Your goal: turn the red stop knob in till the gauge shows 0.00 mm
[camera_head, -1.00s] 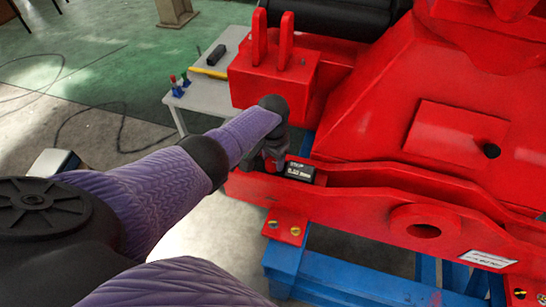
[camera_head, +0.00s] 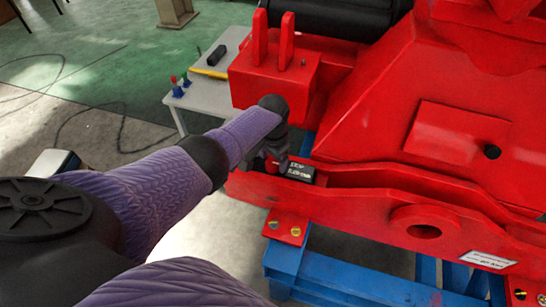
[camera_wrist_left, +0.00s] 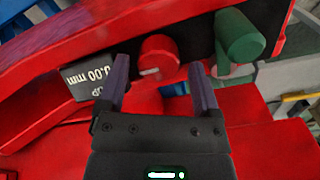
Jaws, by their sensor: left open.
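The red stop knob (camera_wrist_left: 158,57) sits on a dark panel in the left wrist view, with a white mark on its edge. It also shows small in the head view (camera_head: 271,165). My left gripper (camera_wrist_left: 159,66) is open, its two fingers apart on either side of the knob's near side, with gaps visible; it also shows in the head view (camera_head: 274,158). My right gripper is not in view.
A green knob (camera_wrist_left: 240,37) stands right of the red one in the wrist view. Red crane walls (camera_head: 380,205) surround the gauge, above a blue stand (camera_head: 345,280). A grey table (camera_head: 210,92) with small tools stands behind.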

